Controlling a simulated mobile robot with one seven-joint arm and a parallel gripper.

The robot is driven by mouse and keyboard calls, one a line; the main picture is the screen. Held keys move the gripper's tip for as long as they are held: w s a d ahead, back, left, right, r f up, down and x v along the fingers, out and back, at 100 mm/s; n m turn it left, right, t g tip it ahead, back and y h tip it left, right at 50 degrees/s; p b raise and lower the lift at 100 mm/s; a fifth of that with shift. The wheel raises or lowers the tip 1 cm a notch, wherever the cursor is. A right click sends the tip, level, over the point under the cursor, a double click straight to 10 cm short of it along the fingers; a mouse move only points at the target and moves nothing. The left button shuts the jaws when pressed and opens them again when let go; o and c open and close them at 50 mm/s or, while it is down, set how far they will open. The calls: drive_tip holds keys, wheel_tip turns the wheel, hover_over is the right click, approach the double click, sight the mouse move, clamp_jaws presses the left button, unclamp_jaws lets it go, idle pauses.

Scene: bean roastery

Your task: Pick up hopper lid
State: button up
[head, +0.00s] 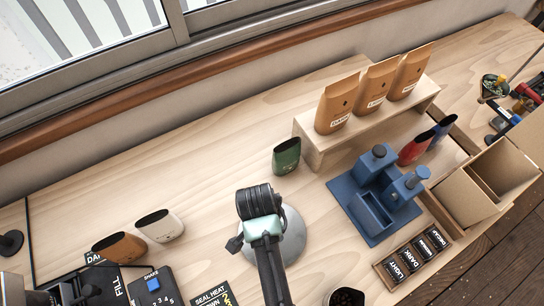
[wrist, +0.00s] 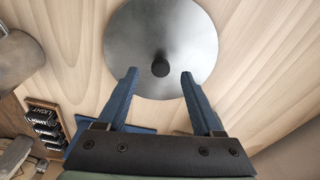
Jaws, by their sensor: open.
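The hopper lid is a round grey metal disc (wrist: 160,30) with a small black knob (wrist: 160,68) at its middle, lying flat on the wooden table in the wrist view. I cannot tell the height of the fingertips above the lid. The fingers are hidden in the head view.
A blue press-like device (head: 375,195) stands to the right of the lid, and a green cup (head: 286,156) stands behind it. Coffee bags (head: 338,104) stand on a wooden riser (head: 309,143). A label rack (head: 418,256) is at front right. Table left of the lid is partly clear.

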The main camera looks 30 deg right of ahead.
drive_tip(key=shift+w+d+f, duration=0.1)
drive_tip(key=shift+d+f, duration=0.05)
drive_tip(key=shift+f, duration=0.65)
drive_tip(key=shift+w+d+f, duration=0.1)
drive_tip(key=shift+f, duration=0.7)
drive_tip(key=shift+s, duration=0.1)
clamp_jaws()
